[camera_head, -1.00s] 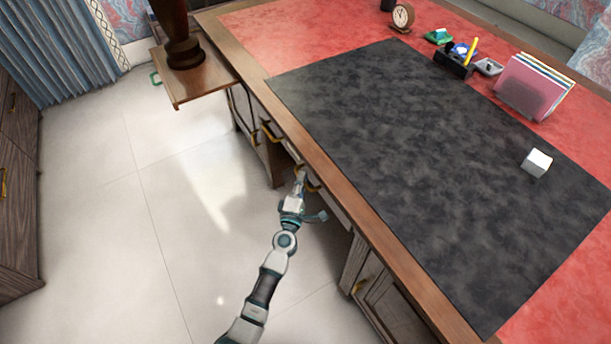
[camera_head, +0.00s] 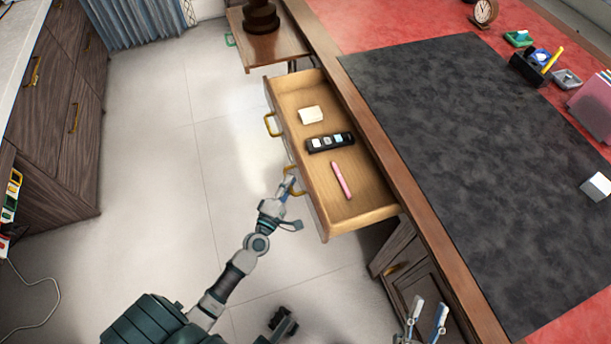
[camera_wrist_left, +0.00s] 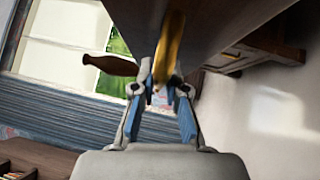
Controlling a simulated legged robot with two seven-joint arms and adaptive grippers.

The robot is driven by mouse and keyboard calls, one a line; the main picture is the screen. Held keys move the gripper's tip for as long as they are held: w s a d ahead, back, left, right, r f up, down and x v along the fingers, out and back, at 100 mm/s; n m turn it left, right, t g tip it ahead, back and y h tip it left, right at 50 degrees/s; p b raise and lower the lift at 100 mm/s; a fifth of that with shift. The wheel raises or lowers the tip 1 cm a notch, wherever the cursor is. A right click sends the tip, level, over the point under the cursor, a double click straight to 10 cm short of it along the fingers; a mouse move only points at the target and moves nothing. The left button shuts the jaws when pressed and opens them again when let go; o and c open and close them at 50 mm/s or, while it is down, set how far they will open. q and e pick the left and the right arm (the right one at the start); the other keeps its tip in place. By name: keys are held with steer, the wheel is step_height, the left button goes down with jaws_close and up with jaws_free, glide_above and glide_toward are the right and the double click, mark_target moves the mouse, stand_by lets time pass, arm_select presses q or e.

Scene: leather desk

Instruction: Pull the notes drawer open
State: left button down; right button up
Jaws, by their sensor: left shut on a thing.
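The notes drawer (camera_head: 378,213) is pulled well out from under the desk's front edge. Inside lie a white block (camera_head: 311,115), a black organizer (camera_head: 330,143) with small items and a pink stick (camera_head: 341,180). Its front has brass handles; the farther one (camera_head: 270,125) is free. My left gripper (camera_head: 290,186) is shut on the nearer brass handle. The left wrist view shows this handle (camera_wrist_left: 169,45) between the fingers (camera_wrist_left: 163,90); the fingers partly hide its end. My right gripper (camera_head: 427,309) is open and empty, low beside the desk's lower cabinet.
The brown-edged desk (camera_head: 405,198) carries a dark mat (camera_head: 430,130), with a clock (camera_head: 485,11) and desk items at the far right. A side shelf (camera_head: 282,48) juts out beyond the drawer. Dark cabinets (camera_head: 60,130) stand at left. Pale floor (camera_head: 165,170) between is clear.

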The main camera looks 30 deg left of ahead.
arm_select(q)
steer(key=shift+s+a+f, duration=0.2)
steer(key=shift+s+a, duration=0.1)
steer(key=shift+s, duration=0.2)
steer(key=shift+s+a+f, duration=0.15)
steer(key=shift+s+a, duration=0.15)
steer(key=shift+s, duration=0.2)
steer(key=c, duration=1.2)
jaws_free()
steer(key=shift+a, duration=0.1)
steer(key=shift+r, duration=0.1)
steer(key=s+d+f, duration=0.1)
steer(key=s, duration=1)
steer(key=shift+s+d+f, duration=0.2)
steer(key=shift+s+f, duration=0.15)
